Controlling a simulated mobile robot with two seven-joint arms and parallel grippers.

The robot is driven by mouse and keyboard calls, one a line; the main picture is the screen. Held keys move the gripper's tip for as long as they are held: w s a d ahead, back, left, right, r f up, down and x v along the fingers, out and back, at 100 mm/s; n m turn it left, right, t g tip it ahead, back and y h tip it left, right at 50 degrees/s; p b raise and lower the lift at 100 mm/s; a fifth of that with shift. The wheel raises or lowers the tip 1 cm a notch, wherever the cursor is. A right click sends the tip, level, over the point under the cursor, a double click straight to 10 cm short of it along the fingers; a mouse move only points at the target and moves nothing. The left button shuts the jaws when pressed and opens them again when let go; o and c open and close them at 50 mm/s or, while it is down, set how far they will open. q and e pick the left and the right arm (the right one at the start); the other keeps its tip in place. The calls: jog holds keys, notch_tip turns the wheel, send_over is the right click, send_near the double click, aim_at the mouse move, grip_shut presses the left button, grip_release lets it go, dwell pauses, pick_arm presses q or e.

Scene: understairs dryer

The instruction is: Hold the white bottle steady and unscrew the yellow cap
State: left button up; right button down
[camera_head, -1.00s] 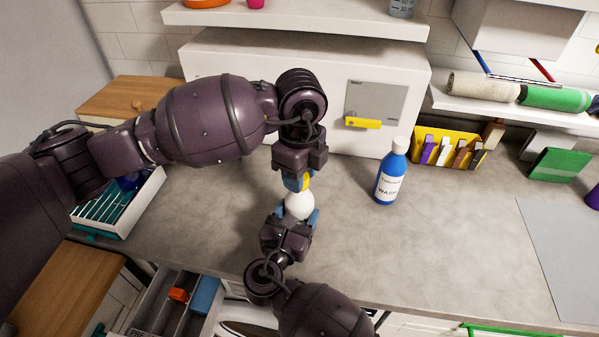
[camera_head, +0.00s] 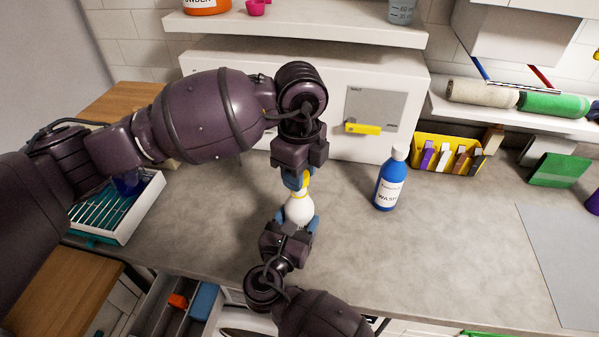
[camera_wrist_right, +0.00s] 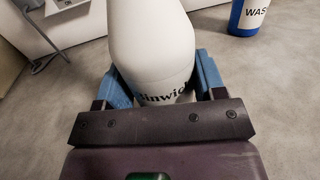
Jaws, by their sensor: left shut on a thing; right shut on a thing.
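The white bottle (camera_head: 299,210) is above the counter in front of the white cabinet. My right gripper (camera_head: 290,222) is shut around its body from the front. In the right wrist view the bottle (camera_wrist_right: 155,45) stands between the blue fingers, with part of its dark lettering showing. The yellow cap (camera_head: 306,180) is at the bottle's top, partly hidden by my left gripper (camera_head: 297,180), which is shut on it from above. A yellow rim shows just above the white body. I cannot tell whether the cap is still threaded on.
A blue wash bottle (camera_head: 389,182) stands on the counter to the right. Behind it is a yellow bin (camera_head: 420,161) with several items. A white tray (camera_head: 140,212) is at left, and an open drawer (camera_head: 150,318) is below. The counter's middle right is clear.

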pick_arm(q)
jog(key=shift+r, duration=2.05)
pick_arm(e)
jog(key=shift+c, duration=0.7)
grip_release()
